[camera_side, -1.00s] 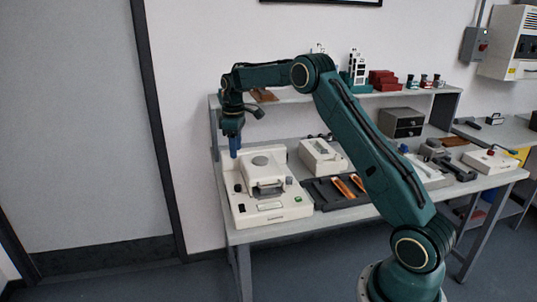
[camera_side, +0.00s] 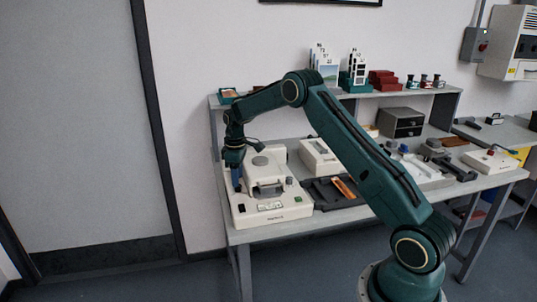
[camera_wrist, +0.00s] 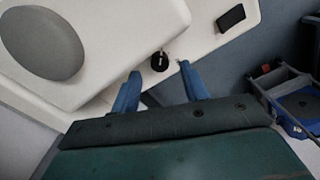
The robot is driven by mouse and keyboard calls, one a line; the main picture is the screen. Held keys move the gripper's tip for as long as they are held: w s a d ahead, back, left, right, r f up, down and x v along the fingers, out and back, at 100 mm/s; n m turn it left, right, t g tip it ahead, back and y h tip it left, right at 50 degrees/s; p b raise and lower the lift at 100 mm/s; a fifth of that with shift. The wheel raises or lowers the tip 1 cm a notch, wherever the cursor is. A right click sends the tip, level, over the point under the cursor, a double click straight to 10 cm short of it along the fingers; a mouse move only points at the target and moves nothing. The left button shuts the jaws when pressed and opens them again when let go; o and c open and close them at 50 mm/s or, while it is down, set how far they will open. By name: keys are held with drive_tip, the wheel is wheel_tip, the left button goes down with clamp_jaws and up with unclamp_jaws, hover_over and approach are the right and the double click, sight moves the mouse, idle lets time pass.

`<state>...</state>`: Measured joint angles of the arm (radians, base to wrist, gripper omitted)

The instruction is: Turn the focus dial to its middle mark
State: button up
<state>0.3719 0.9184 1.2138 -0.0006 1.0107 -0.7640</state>
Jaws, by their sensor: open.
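The focus dial (camera_wrist: 159,62) is a small black round knob with a white pointer line, on the cream printer (camera_wrist: 120,70) in the wrist view. My gripper (camera_wrist: 160,70) is open, its two blue fingertips on either side of the dial and apart from it. In the side view my gripper (camera_side: 237,188) points down over the left side of the printer (camera_side: 262,222), and the dial is hidden behind it there. Its middle mark cannot be made out.
A large grey disc (camera_wrist: 42,42) on the printer lies left of my fingers, and a black rectangle (camera_wrist: 231,18) lies to the right. A dark tray (camera_side: 325,197) with an orange piece stands right of the printer. A shelf (camera_side: 285,97) runs behind.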

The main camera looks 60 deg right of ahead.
drive_tip(key=shift+f, duration=1.55)
clamp_jaws()
